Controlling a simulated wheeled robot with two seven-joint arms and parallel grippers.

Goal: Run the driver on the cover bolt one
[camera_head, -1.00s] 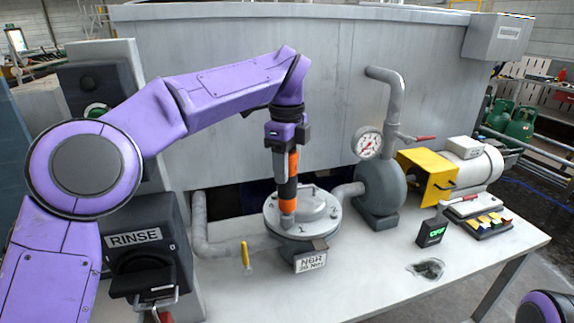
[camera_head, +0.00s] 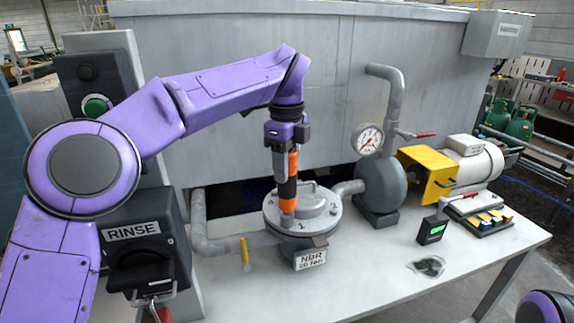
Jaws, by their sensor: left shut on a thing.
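My left gripper (camera_head: 287,146) points down over the table and is shut on an orange and black driver (camera_head: 288,178). The driver stands upright, with its grey lower end on the near side of the round grey cover (camera_head: 312,205), beside the number 1. Bolt one is hidden under the driver's tip. A number 2 shows on the cover to the right. A label reading NBR (camera_head: 310,259) hangs at the front of the cover's housing. My right gripper is not in view; only a purple part of that arm shows at the bottom right corner.
A pump with a pressure gauge (camera_head: 367,140) and a yellow guard (camera_head: 428,175) stand right of the cover. A small device with a green display (camera_head: 433,229) is on the table (camera_head: 390,285). A yellow-handled valve (camera_head: 245,254) is left of the cover. A RINSE box (camera_head: 135,231) stands at left.

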